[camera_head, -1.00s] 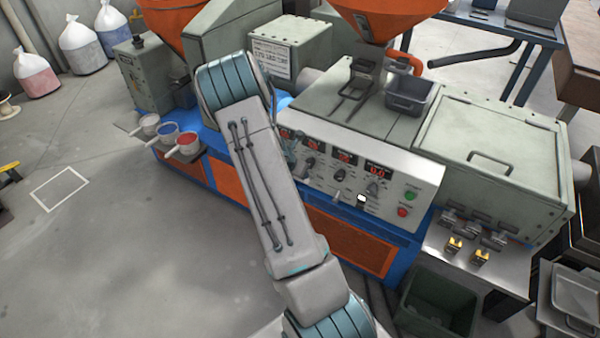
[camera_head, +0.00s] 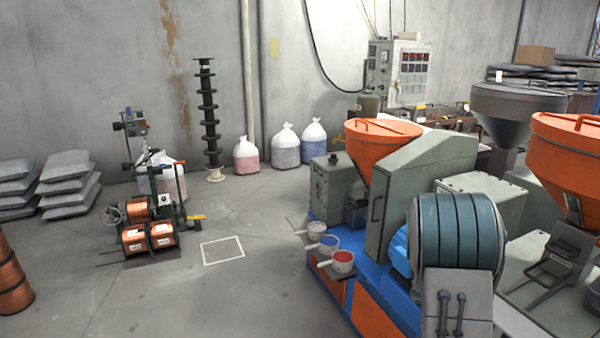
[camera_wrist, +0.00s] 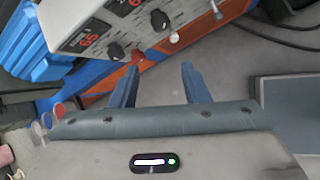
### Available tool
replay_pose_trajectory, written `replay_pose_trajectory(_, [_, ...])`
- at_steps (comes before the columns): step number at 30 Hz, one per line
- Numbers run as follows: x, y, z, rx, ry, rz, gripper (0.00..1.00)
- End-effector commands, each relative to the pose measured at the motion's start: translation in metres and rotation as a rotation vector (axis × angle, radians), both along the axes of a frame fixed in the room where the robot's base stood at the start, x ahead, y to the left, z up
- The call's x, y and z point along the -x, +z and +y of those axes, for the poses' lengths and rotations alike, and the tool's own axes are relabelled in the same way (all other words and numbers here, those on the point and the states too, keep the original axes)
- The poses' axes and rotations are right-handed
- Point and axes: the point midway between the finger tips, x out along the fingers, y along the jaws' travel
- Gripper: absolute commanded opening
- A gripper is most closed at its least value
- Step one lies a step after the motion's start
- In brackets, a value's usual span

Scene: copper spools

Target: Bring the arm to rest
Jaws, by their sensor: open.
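My gripper (camera_wrist: 160,88) shows in the wrist view with its two blue-grey fingers spread apart and nothing between them. It is in front of the machine's control panel (camera_wrist: 110,25), with knobs and red displays, and the orange and blue base of the machine. In the head view only part of my arm (camera_head: 458,240) shows at the lower right, in front of the extruder machine (camera_head: 420,170).
Three small pots (camera_head: 343,262) sit on a ledge at the machine's left corner. Copper spools (camera_head: 148,235) rest on a stand at the left, and more copper spools (camera_head: 12,280) stand at the left edge. The floor around a white marked square (camera_head: 222,250) is clear.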

Motion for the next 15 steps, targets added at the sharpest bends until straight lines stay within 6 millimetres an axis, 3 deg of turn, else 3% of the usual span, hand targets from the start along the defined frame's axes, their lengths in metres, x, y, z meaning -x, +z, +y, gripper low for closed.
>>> replay_pose_trajectory(1, [0.004, 0.021, 0.009, -0.025, -0.068, -0.056, 0.42])
replay_pose_trajectory(6, [0.028, 0.071, 0.038, -0.126, -0.304, -0.206, 0.42])
replay_pose_trajectory(15, [0.089, 0.139, 0.101, -0.355, -0.684, -0.397, 0.42])
